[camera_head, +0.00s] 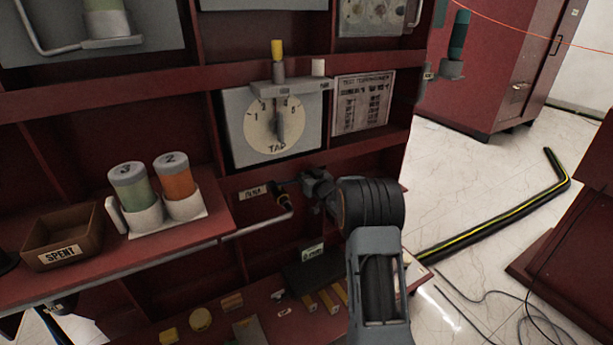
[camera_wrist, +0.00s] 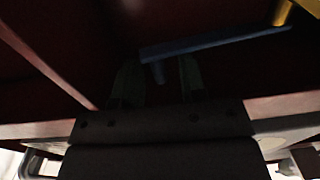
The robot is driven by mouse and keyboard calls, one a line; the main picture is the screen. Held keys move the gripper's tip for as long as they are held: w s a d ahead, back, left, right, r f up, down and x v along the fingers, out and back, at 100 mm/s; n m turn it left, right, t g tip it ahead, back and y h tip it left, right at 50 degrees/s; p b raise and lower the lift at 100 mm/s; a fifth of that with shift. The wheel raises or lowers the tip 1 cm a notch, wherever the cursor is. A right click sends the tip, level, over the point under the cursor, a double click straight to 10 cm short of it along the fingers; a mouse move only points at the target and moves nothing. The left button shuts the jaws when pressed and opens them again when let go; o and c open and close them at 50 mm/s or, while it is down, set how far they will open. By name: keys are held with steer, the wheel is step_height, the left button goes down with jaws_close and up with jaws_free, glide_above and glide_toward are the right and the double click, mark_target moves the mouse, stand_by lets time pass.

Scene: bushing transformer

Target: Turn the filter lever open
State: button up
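A small valve (camera_head: 279,194) with a dark body and a yellowish part sits under the red shelf, beside a small label (camera_head: 252,193) too small to read surely. My gripper (camera_head: 304,186) reaches it from the right; its fingertips are hard to make out there. In the dark wrist view, a blue lever (camera_wrist: 215,43) runs roughly level across, with a yellow part (camera_wrist: 283,12) at its right end. My gripper (camera_wrist: 158,82) is open, its two fingers apart below the lever's left end. I cannot tell whether they touch it.
Above is a TAP dial (camera_head: 272,128) on a grey plate. At left, a SPENT box (camera_head: 62,237) and two numbered canisters (camera_head: 150,190) stand on the red shelf (camera_head: 100,268). A pipe (camera_head: 257,227) runs just below the valve. Small parts lie on the lower shelf.

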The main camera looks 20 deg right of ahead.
steer(key=shift+c, duration=0.2)
jaws_close()
stand_by(0.4)
